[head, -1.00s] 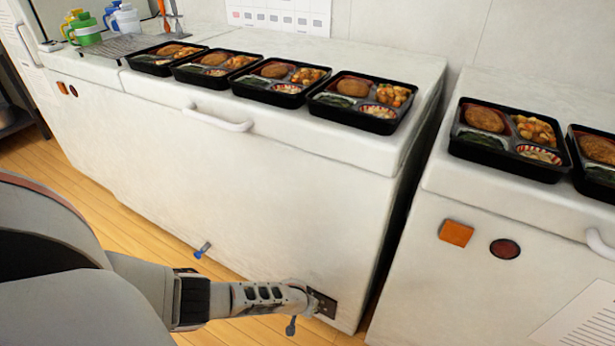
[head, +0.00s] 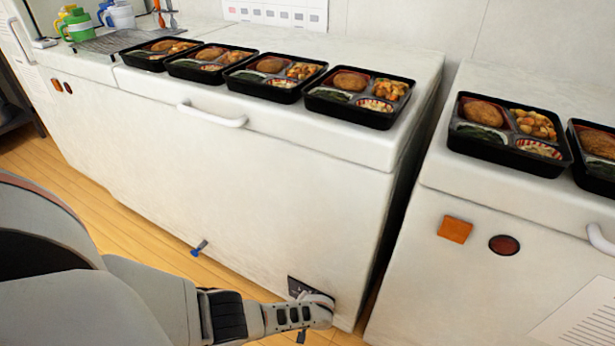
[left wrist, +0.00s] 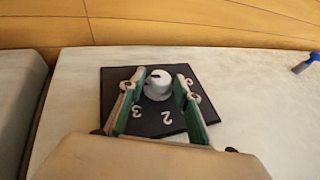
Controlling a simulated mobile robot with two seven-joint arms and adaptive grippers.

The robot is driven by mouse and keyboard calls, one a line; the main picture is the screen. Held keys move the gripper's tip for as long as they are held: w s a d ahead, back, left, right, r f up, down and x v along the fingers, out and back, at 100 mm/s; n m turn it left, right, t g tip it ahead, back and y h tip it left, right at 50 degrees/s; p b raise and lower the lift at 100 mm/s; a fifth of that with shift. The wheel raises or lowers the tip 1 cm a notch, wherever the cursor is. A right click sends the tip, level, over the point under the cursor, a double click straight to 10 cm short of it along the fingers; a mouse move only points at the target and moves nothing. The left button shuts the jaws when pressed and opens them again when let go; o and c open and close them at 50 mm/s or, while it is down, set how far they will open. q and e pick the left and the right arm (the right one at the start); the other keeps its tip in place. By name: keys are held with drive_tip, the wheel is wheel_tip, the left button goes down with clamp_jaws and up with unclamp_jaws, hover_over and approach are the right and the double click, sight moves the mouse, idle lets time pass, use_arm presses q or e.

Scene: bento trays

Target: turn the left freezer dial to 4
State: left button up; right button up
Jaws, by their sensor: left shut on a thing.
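The left freezer (head: 230,175) is a long white chest with a dark dial plate (head: 297,286) low on its front, near the right corner. In the left wrist view the dark plate (left wrist: 113,82) carries white digits; 2 and 3 are readable, and another at the right is partly hidden. A round white dial (left wrist: 158,88) with a short dark mark sits on the plate. My left gripper (left wrist: 160,76) is shut on the dial, one finger on each side. In the head view my left gripper (head: 322,312) covers part of the plate and hides the dial. My right gripper is not in view.
A second freezer (head: 450,285) stands close at the right, across a narrow gap. A blue-ended drain tap (head: 199,248) sticks out low on the front.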

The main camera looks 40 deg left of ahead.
use_arm(q)
drive_tip(key=o, duration=0.8)
drive_tip(key=shift+s, duration=0.1)
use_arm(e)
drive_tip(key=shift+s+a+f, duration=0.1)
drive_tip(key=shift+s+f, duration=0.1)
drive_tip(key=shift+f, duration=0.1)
use_arm(q)
drive_tip(key=shift+d, duration=0.1)
drive_tip(key=v, duration=1.2)
